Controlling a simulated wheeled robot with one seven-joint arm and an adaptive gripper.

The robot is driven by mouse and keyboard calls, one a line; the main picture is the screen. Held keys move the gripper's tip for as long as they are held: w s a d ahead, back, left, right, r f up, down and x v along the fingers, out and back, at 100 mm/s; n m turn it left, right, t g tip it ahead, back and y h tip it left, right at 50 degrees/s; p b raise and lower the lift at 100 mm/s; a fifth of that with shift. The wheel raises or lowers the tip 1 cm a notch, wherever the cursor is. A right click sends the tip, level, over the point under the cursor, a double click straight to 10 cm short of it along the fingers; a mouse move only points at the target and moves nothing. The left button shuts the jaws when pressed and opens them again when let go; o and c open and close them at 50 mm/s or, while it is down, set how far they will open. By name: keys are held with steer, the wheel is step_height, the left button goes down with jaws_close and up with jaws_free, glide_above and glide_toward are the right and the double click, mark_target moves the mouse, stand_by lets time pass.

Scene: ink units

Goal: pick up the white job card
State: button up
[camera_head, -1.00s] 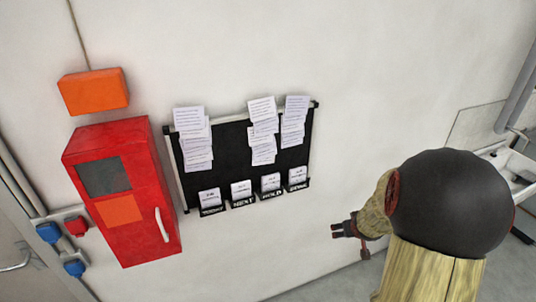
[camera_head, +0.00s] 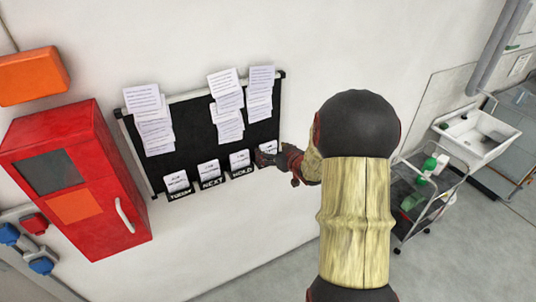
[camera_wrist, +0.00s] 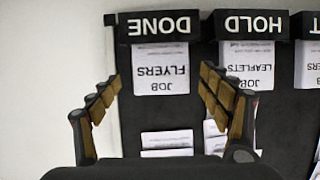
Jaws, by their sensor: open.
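A white job card marked JOB FLYERS (camera_wrist: 161,72) stands in the black DONE pocket (camera_wrist: 160,27) of the board. In the wrist view it appears upside down. My gripper (camera_wrist: 161,82) is open, with one finger on each side of this card and no clear contact. In the head view my gripper (camera_head: 264,156) is at the board's lower right corner and hides most of the DONE pocket. A similar white card marked JOB LEAFLETS (camera_wrist: 246,55) is in the HOLD pocket (camera_wrist: 250,25), beside my right finger in the wrist view.
More cards stand in the TODAY pocket (camera_head: 178,182) and NEXT pocket (camera_head: 209,169). Paper sheets (camera_head: 226,100) hang on the black board (camera_head: 190,125) above. A red cabinet (camera_head: 80,180) is at left. A cart (camera_head: 425,205) and sink (camera_head: 475,140) are at right.

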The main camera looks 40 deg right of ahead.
mark_target(269, 149)
steer(key=shift+x, duration=1.55)
steer(key=shift+a, duration=0.1)
steer(key=shift+c, duration=1.3)
steer(key=c, duration=1)
